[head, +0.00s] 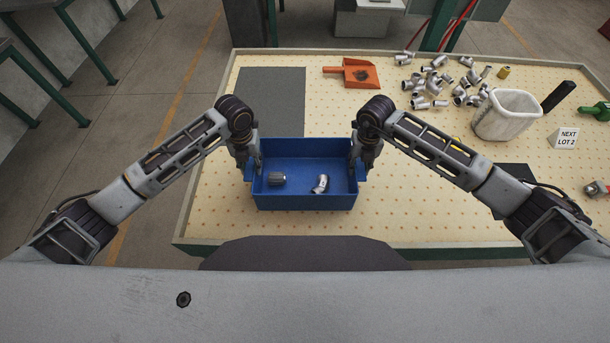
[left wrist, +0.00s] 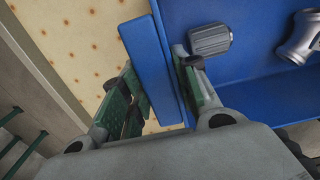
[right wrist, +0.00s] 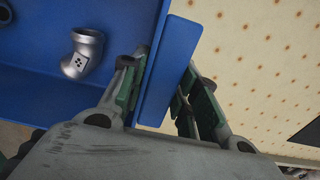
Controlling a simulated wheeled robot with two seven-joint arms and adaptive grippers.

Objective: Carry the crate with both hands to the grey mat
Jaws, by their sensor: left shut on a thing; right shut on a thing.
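The blue crate (head: 305,200) is near the front middle of the pegboard table, with a dark ribbed fitting (head: 277,180) and a silver elbow fitting (head: 321,184) inside. My left gripper (head: 250,172) is shut on the crate's left rim, one finger inside and one outside; it also shows in the left wrist view (left wrist: 165,95). My right gripper (head: 362,172) is shut on the right rim the same way, as the right wrist view shows (right wrist: 160,90). The grey mat (head: 271,95) lies flat and empty behind the crate, to its left. I cannot tell whether the crate touches the table.
An orange dustpan (head: 358,74) lies right of the mat. Several silver fittings (head: 440,82) are scattered at the back right, near a whitish bin (head: 507,115) and a "NEXT LOT 2" sign (head: 566,138). A dark flat pad (head: 515,178) lies at the right. The board between crate and mat looks clear.

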